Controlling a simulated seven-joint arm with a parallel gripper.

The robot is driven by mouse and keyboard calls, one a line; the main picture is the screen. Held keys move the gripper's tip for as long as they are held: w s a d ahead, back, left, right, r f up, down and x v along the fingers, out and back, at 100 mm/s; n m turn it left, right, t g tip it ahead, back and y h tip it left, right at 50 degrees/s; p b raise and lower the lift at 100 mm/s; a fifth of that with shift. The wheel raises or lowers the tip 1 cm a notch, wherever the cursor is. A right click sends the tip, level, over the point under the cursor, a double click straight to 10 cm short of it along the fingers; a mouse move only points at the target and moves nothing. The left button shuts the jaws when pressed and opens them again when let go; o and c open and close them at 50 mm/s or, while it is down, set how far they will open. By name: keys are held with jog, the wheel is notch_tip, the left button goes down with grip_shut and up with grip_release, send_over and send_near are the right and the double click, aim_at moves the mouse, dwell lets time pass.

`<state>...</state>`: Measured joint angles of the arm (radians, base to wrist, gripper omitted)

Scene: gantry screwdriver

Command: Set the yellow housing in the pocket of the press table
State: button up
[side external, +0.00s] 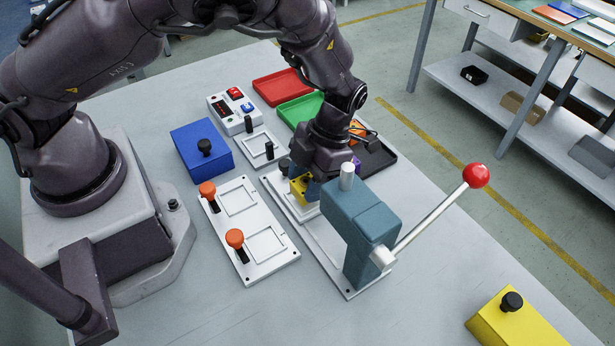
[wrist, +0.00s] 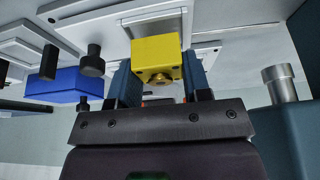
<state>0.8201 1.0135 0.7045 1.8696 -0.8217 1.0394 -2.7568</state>
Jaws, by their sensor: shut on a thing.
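The press table also shows behind the housing in the wrist view (wrist: 112,18). The pocket is hidden, and I cannot tell whether the housing touches the table.
A white fixture with orange-knobbed clamps (side external: 238,262) lies left of the press. A blue box (side external: 202,150) with a black knob, a switch box (side external: 233,112), and red (side external: 283,86) and green (side external: 300,108) trays stand behind. A larger yellow box (side external: 515,325) is front right.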

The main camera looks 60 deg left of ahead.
aim_at(307, 180)
jog(key=shift+f, duration=0.6)
dwell(1.1)
jog(key=o, duration=1.3)
jog(key=shift+c, duration=0.2)
jog(key=shift+r, duration=0.1)
jog(key=shift+r, duration=3.9)
